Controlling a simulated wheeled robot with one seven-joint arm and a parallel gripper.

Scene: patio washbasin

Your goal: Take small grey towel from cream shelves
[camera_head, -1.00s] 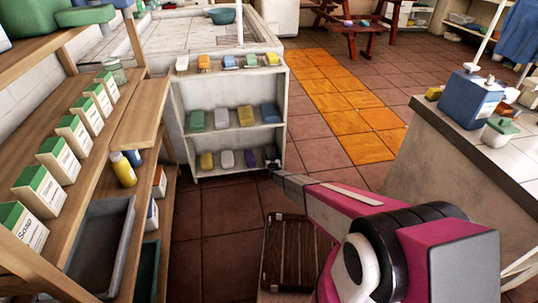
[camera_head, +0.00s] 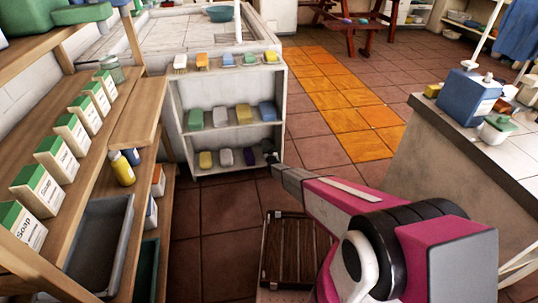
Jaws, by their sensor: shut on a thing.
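The cream shelves (camera_head: 287,118) stand ahead of me, with a top and two lower levels of small folded cloths and sponges. My gripper (camera_head: 271,157) is at the right end of the lowest level, inside the side panel. It is small and dark in this view. A small dark grey shape, seemingly the small grey towel (camera_head: 267,145), shows right at the jaws, which are shut on it. The jaws partly hide it, and I cannot tell whether it still touches the shelf. A purple cloth (camera_head: 250,157) lies just left of the jaws.
A white cloth (camera_head: 226,157) and a yellow one (camera_head: 206,160) share the lowest level. Wooden shelving with soap boxes (camera_head: 72,134) is close on the left. A counter (camera_head: 440,135) is on the right; tiled floor lies between.

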